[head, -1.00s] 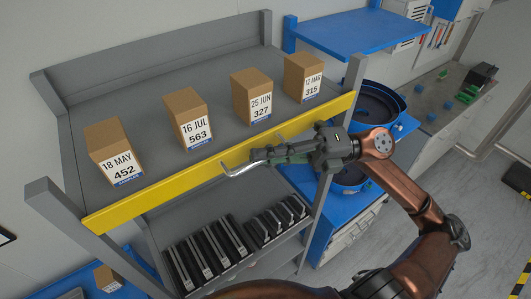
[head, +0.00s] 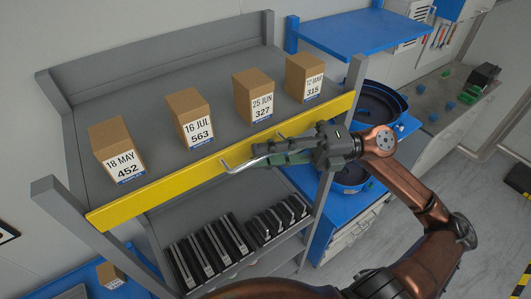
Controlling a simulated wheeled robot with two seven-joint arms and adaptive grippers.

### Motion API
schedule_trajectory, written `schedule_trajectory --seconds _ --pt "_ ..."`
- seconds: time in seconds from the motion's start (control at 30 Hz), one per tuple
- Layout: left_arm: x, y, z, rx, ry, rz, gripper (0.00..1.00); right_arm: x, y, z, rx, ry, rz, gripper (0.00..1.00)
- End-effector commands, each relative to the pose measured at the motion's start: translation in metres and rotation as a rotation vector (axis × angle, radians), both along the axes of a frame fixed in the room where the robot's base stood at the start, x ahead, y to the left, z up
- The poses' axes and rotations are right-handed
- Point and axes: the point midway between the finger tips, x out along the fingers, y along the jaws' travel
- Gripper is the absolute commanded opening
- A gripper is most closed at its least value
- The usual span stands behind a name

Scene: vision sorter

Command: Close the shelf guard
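The shelf guard is a yellow bar (head: 150,200) across the front of the upper shelf, spanning from the left post to the right post. A thin metal handle or rod shows by its middle, near my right gripper (head: 232,164). My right gripper reaches in from the right, in front of the guard's right half, with its fingers pointing left. Its fingers lie close together along the bar; whether they grip anything is not clear. My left gripper is not in view.
Several labelled cardboard boxes (head: 189,117) stand on the upper shelf (head: 150,98) behind the guard. Black units (head: 205,250) stand on the lower shelf. A blue table (head: 352,33) and round dark bowls (head: 375,102) are at the right. Floor is open at far right.

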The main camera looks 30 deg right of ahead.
Motion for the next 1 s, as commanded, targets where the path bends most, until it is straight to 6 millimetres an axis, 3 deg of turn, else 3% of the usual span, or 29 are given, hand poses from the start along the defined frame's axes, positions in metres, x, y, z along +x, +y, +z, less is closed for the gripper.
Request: schedule_trajectory --seconds 0.37,0.8,1.0 --pt "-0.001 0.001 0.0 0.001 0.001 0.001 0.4 -0.002 -0.011 -0.001 0.002 0.002 -0.004 0.26" --pt "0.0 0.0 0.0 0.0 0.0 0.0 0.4 -0.027 -0.092 -0.007 0.002 0.002 -0.005 0.26" --pt "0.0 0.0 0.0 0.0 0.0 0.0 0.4 -0.034 -0.111 -0.009 0.001 0.001 -0.003 0.26"
